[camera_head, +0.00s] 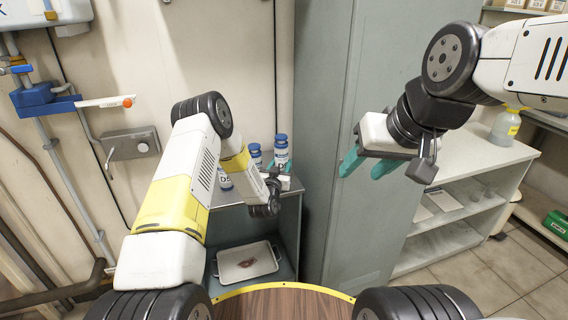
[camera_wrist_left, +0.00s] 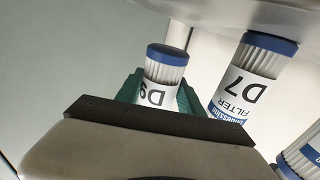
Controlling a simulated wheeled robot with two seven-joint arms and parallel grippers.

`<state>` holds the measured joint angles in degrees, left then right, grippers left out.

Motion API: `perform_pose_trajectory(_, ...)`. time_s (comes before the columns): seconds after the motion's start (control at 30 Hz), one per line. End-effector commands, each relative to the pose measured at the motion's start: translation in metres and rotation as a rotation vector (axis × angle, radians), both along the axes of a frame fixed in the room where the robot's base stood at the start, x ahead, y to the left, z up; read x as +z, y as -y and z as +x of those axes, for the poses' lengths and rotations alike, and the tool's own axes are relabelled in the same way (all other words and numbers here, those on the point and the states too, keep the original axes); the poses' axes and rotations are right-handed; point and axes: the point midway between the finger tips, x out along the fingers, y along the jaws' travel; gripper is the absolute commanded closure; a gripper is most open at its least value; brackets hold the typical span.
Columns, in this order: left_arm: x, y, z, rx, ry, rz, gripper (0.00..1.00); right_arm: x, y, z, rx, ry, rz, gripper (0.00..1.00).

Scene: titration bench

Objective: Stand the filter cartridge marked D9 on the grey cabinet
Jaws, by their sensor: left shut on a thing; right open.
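The filter cartridge marked D9 (camera_wrist_left: 158,94), white and ribbed with a blue cap, sits between the teal fingers of my left gripper (camera_wrist_left: 158,98) in the left wrist view. The gripper is shut on it. In the head view, my left gripper (camera_head: 272,172) is over the low grey cabinet (camera_head: 292,208); the blue-capped cartridge (camera_head: 281,152) by its fingers looks like D9, its label too small to read surely. Whether its base touches the top is hidden. My right gripper (camera_head: 367,167) is open and empty, in front of the tall grey cabinet (camera_head: 322,100).
A cartridge marked D7 (camera_wrist_left: 245,82) stands close beside D9, and another (camera_wrist_left: 304,154) is at the lower right. A white tray (camera_head: 247,262) lies on the low cabinet's shelf. A white shelf unit (camera_head: 465,172) stands at right. A wooden table edge (camera_head: 285,303) is in front.

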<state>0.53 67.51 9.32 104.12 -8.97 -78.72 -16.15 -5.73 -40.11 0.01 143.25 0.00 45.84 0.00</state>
Motion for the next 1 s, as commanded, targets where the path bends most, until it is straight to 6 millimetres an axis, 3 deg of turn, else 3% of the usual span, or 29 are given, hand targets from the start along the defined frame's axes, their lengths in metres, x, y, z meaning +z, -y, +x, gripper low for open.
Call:
perform_pose_trajectory(0.27, -0.001, 0.010, 0.020, 0.000, 0.002, 0.000, 1.00, 0.000, 0.000, 0.000, 0.000, 0.000, 0.000, 0.53)
perform_pose_trajectory(0.5, -0.036, 0.010, 0.020, 0.001, -0.001, 0.000, 1.00, 0.000, 0.000, 0.000, 0.000, 0.000, 0.000, 0.53)
perform_pose_trajectory(0.87, -0.040, 0.010, 0.020, 0.000, 0.001, 0.000, 1.00, 0.000, 0.000, 0.000, 0.000, 0.000, 0.000, 0.53)
perform_pose_trajectory(0.9, -0.040, 0.010, 0.020, 0.000, 0.000, 0.000, 0.47, 0.000, 0.000, 0.000, 0.000, 0.000, 0.000, 0.53)
perform_pose_trajectory(1.0, -0.040, 0.010, 0.020, 0.000, 0.000, 0.000, 0.33, 0.000, 0.000, 0.000, 0.000, 0.000, 0.000, 0.53)
